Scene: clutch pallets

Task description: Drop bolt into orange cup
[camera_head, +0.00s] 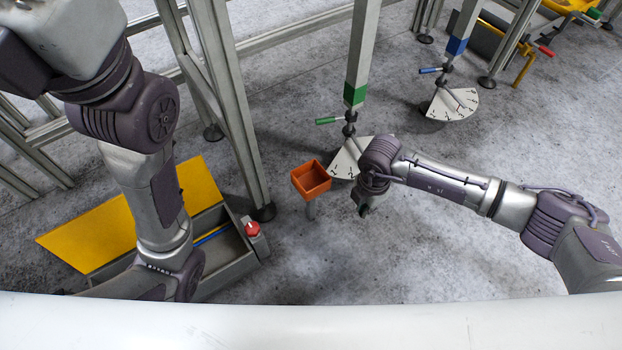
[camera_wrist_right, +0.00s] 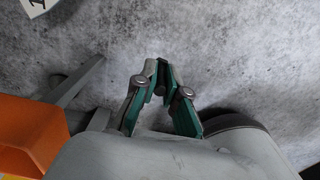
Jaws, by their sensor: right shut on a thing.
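The orange cup (camera_head: 311,181) is a square open box on a grey post, left of my right gripper (camera_head: 363,207) in the head view. Its orange side also shows at the left edge of the right wrist view (camera_wrist_right: 28,132). In that view my right gripper (camera_wrist_right: 160,80) has its green fingers closed together on a small dark piece, apparently the bolt (camera_wrist_right: 160,90), mostly hidden by the fingertips. The gripper is beside the cup, apart from it, over grey floor. My left arm is at the left, but its gripper is out of sight.
A white marked dial plate (camera_head: 346,160) with a green lever (camera_head: 327,121) stands just behind the cup. Another dial (camera_head: 455,104) stands further back right. A grey box with a yellow panel (camera_head: 130,215) and red knob (camera_head: 252,228) lies left. Metal frame posts rise behind.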

